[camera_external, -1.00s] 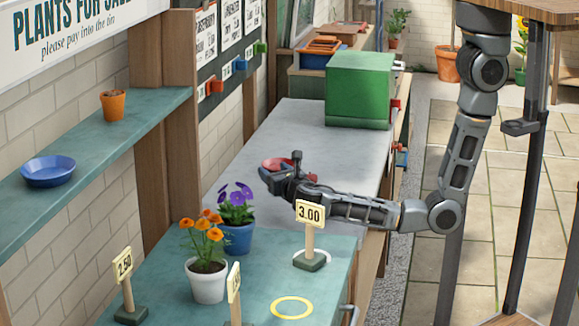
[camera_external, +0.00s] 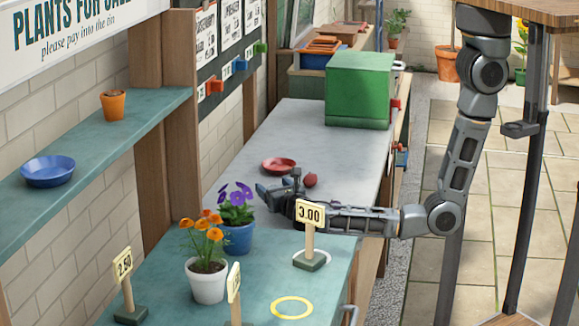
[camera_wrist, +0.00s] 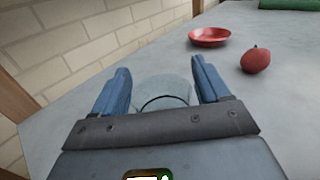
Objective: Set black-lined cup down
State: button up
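The black-lined cup (camera_wrist: 163,84) shows in the wrist view as a pale, see-through round shape with a dark curved line. It lies between the two blue fingers of my gripper (camera_wrist: 160,66) and fills the gap between them. My gripper (camera_external: 270,196) is low over the grey bench (camera_external: 330,150) in the external view, behind the purple flowers. The cup is not clear there, hidden by the gripper. I cannot tell whether its base touches the bench.
A red saucer (camera_external: 278,165) and a red round fruit-like object (camera_external: 310,180) lie just beyond my gripper. The blue pot (camera_external: 238,238) with purple flowers and a 3.00 price sign (camera_external: 310,213) stand close in front. A green box (camera_external: 358,90) is at the back.

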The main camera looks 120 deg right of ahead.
jog(key=shift+o, duration=0.8)
jog(key=shift+a+r, duration=0.1)
jog(key=shift+r, duration=0.05)
jog(key=shift+w+a, duration=0.2)
jog(key=shift+a, duration=1.05)
notch_tip(320, 180, up, 7)
jog(key=shift+a+p, duration=0.15)
jog(key=shift+p, duration=0.25)
